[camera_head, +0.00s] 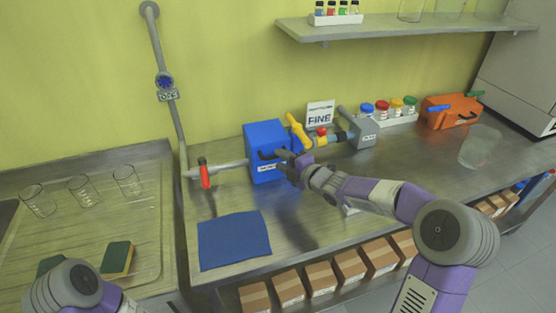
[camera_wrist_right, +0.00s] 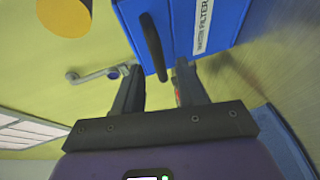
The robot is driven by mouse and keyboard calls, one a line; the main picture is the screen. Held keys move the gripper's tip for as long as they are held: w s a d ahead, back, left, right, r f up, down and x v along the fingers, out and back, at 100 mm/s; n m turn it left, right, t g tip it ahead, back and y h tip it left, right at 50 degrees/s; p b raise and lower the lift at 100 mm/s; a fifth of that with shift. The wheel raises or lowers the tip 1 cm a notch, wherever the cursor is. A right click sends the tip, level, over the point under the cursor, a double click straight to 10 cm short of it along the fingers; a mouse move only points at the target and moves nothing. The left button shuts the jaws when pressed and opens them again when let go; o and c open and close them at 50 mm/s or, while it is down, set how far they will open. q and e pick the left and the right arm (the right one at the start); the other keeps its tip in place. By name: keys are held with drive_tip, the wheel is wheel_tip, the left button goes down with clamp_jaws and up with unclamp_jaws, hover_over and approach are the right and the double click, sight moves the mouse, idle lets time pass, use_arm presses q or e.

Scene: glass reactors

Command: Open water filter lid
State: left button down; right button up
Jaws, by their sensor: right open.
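The water filter is a blue box (camera_head: 262,136) standing on the steel counter, with a black handle (camera_head: 266,156) on its front lid. My right gripper (camera_head: 283,157) is at the front of the box, by the handle. In the right wrist view, the blue lid (camera_wrist_right: 195,18) carries a white label, and the black handle (camera_wrist_right: 150,45) points down toward the gap between the open fingers (camera_wrist_right: 159,80). The handle's near end lies about between the fingertips; I cannot tell whether they touch it. The lid looks shut. My left gripper is out of view; only part of that arm shows.
A red-handled valve (camera_head: 204,174) on a pipe is left of the box. A yellow lever (camera_head: 298,131) and grey unit (camera_head: 362,131) are at its right. A blue cloth (camera_head: 234,239) lies in front. Glass beakers (camera_head: 83,190) stand on the left drainboard.

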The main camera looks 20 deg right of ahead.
drive_tip(key=shift+x, duration=1.15)
clamp_jaws()
